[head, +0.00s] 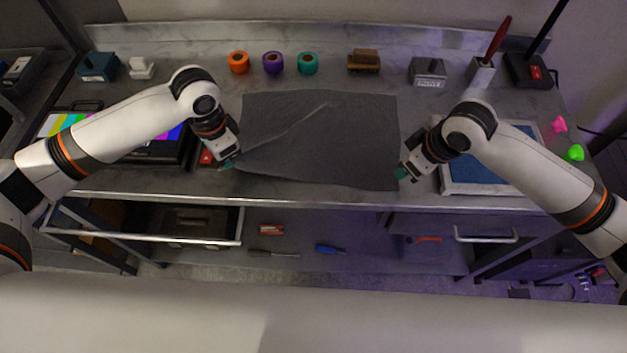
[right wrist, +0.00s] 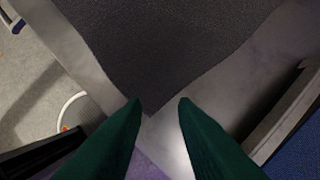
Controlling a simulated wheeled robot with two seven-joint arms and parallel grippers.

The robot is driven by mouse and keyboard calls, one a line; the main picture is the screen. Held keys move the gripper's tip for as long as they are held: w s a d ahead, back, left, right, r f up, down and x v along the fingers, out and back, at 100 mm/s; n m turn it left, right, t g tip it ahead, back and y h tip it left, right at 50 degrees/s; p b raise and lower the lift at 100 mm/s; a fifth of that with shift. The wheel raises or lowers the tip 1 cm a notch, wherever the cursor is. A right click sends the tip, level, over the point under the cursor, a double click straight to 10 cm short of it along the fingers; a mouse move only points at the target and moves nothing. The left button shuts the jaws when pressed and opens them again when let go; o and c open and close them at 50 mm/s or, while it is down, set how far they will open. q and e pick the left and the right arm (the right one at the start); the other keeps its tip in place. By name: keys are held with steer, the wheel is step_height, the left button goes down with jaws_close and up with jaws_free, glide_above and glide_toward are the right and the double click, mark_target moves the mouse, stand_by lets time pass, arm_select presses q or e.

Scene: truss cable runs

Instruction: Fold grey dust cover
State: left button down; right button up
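The grey dust cover (head: 320,135) lies spread out on the metal workbench, nearly flat, with a diagonal crease near its upper left part. It also fills the upper part of the right wrist view (right wrist: 170,40). My left gripper (head: 228,163) is at the cover's lower left corner; its fingers are too small to tell whether they hold the cloth. My right gripper (head: 401,174) is beside the lower right corner. In the right wrist view its green fingers (right wrist: 160,102) are apart, with the cover's corner between and just beyond their tips.
Orange (head: 238,62), purple (head: 273,62) and teal (head: 308,63) tape rolls stand along the back, with a wooden brush (head: 364,61) and a grey box (head: 428,72). A screen (head: 160,145) is at left. A blue-topped tray (head: 490,170) is close by my right gripper. The bench's front edge (head: 300,200) is near.

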mark_target(388, 186)
steer(key=o, duration=0.6)
steer(key=shift+c, duration=0.2)
steer(key=c, duration=0.3)
steer(key=shift+s+a+f+y, duration=0.1)
steer(key=shift+s+y, duration=0.4)
steer(key=shift+s, duration=0.25)
steer(key=s+d+r+t+y, duration=0.2)
steer(key=s+d+r+t, duration=0.1)
steer(key=s+d, duration=0.15)
steer(key=shift+a+x, duration=0.25)
steer(key=shift+x, duration=2.25)
steer(key=shift+a+x, duration=0.25)
steer(key=shift+x, duration=2.25)
steer(key=shift+s, duration=0.1)
steer(key=shift+s, duration=0.1)
jaws_close()
